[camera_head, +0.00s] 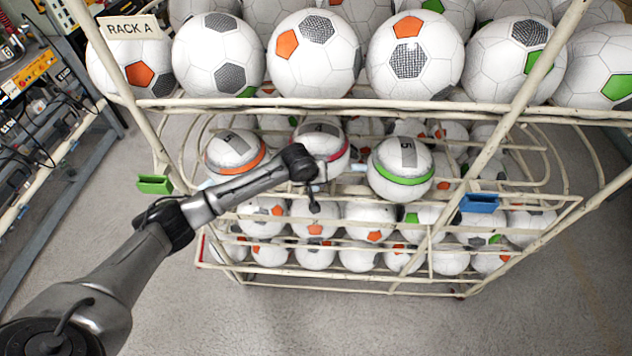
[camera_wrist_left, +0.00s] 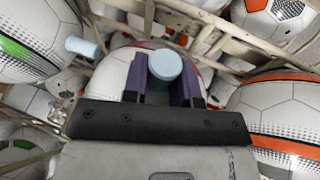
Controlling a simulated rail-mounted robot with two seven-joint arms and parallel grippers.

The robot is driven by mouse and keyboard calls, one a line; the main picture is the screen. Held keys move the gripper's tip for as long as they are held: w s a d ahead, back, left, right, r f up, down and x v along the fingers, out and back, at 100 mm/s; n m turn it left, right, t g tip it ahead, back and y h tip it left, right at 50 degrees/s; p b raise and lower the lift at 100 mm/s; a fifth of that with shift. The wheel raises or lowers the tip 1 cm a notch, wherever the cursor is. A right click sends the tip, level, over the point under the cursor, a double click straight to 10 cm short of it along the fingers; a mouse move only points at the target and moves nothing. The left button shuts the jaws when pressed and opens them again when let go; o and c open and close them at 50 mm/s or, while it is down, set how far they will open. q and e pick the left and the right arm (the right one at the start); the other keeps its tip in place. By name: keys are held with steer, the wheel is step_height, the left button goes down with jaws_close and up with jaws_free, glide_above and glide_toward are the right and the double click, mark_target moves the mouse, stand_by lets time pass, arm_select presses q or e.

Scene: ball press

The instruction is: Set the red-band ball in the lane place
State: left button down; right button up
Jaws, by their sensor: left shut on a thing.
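The red-band ball (camera_head: 331,146), white with a pinkish-red stripe and a dark patch on top, sits in the middle of a row on the rack, partly hidden by my left arm. Part of that ball (camera_wrist_left: 115,72) shows behind my fingers in the left wrist view. My left gripper (camera_head: 317,180) is at the ball's front. In the wrist view its dark purple fingers (camera_wrist_left: 166,88) are shut around a light-blue round peg (camera_wrist_left: 166,63). Whether the peg is fixed to the ball or to the rack cannot be told. My right gripper is not in view.
An orange-band ball (camera_head: 229,152) sits to the left and a green-band ball (camera_head: 396,175) to the right. Cream rack rails (camera_head: 400,104) surround them, with many balls above and below. A green block (camera_head: 155,184) and a blue block (camera_head: 479,203) flank the row.

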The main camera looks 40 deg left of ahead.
arm_select(q)
steer(key=shift+f, duration=0.55)
steer(key=c, duration=0.9)
jaws_free()
steer(key=shift+r, duration=0.4)
steer(key=v, duration=1.2)
steer(key=s+d+f+m+h, duration=0.2)
steer(key=s+d+f+m, duration=0.4)
steer(key=s+d+f, duration=0.7)
steer(key=s+d+f+m+g+y, duration=0.1)
steer(key=s+d+m, duration=0.1)
steer(key=s, duration=1.7)
steer(key=shift+s+f+m+g+y, duration=0.3)
steer(key=shift+s+f+m, duration=0.1)
steer(key=shift+m, duration=0.4)
